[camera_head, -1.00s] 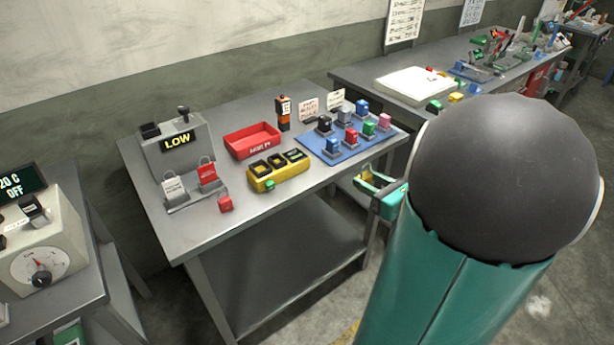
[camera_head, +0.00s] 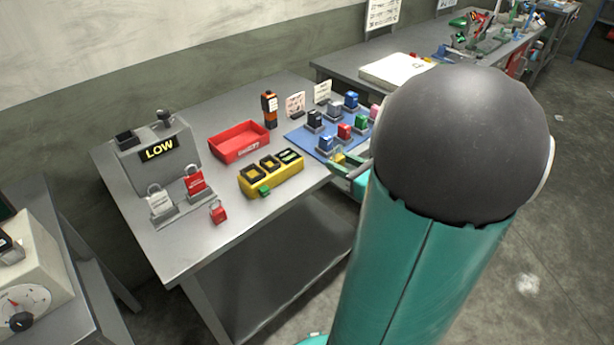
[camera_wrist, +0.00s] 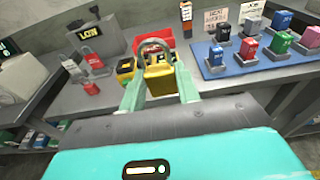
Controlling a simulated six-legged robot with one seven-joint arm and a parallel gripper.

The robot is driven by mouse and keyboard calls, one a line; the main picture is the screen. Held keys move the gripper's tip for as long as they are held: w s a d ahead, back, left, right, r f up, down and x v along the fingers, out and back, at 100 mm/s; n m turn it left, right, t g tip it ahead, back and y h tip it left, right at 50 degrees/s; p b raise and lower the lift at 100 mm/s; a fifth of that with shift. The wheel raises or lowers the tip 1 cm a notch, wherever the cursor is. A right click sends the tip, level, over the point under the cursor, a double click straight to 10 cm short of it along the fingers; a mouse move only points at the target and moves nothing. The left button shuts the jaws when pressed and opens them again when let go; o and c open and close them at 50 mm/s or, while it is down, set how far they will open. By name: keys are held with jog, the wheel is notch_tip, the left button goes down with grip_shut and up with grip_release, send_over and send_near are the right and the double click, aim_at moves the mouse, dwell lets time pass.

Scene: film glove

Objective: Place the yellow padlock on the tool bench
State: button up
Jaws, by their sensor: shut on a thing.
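My gripper (camera_wrist: 160,88) is shut on the yellow padlock (camera_wrist: 161,80) in the wrist view. The padlock is upright between the two green fingers, its grey shackle on top. In the head view my gripper (camera_head: 347,168) is at the right front edge of the near grey bench (camera_head: 185,245), by the blue mat; my arm hides part of it. A longer bench with tools (camera_head: 335,66) stands behind to the right, partly hidden by my arm. I cannot tell which bench is the tool bench.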

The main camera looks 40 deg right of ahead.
jog(key=w+f, duration=0.3)
jog(key=w, duration=0.3)
send_over(312, 185)
notch_tip(312, 185, down, 6)
jog(key=shift+s+r, duration=0.1)
jog(key=shift+r, duration=0.15)
jog(key=shift+f, duration=1.6)
jog(key=o, duration=0.6)
jog(key=shift+f, duration=0.2)
jog(key=o, duration=0.5)
jog(key=shift+c, duration=0.2)
jog(key=shift+r, duration=0.15)
